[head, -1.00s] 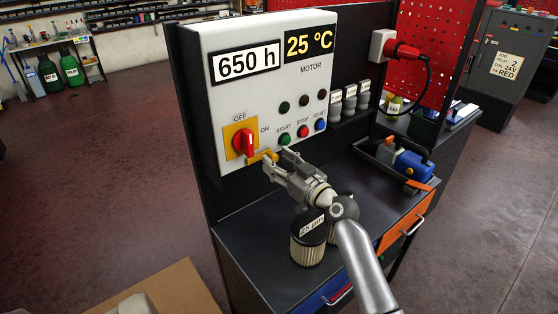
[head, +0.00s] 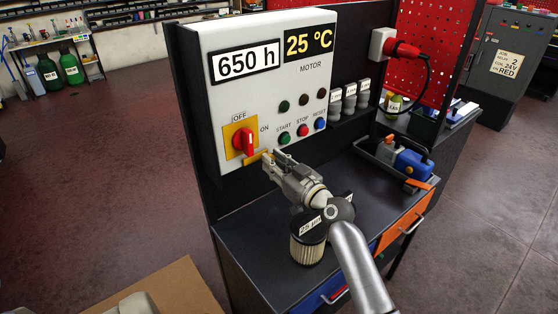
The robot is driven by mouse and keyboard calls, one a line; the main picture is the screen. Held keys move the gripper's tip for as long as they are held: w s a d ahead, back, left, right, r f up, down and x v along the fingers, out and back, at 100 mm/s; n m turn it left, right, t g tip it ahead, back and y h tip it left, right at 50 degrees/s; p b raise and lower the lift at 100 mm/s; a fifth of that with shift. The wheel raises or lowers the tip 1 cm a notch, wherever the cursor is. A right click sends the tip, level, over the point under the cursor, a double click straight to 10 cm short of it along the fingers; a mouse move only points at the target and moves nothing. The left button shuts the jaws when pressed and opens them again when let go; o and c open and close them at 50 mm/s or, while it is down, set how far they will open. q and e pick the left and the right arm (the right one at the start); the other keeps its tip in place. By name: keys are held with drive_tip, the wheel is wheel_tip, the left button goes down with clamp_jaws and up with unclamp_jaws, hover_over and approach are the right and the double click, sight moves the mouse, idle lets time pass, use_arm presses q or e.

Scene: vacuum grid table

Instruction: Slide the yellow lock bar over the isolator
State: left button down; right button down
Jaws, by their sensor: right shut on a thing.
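The isolator's red knob (head: 243,141) sits on a yellow plate on the front of the white motor panel (head: 215,100), under the OFF label and left of the ON label. The yellow lock bar (head: 256,157) shows as a short strip at the plate's lower right, below the knob. My right gripper (head: 266,159) is shut on the lock bar's right end, and its fingers hide part of the bar. The bar appears below and beside the knob; I cannot tell whether it overlaps it. My left gripper is not in view.
Green START (head: 284,138), red STOP (head: 303,130) and blue RESET (head: 320,124) buttons sit close right of my gripper. A labelled filter (head: 308,240) stands on the dark worktop below my wrist. A tool tray (head: 400,163) lies to the right.

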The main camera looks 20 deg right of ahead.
sight(255, 159)
drive_tip(key=a, duration=0.1)
drive_tip(key=s+a, duration=0.1)
drive_tip(key=a, duration=0.1)
drive_tip(key=shift+s, duration=0.1)
drive_tip(key=c, duration=1.2)
unclamp_jaws()
drive_tip(key=v, duration=1.2)
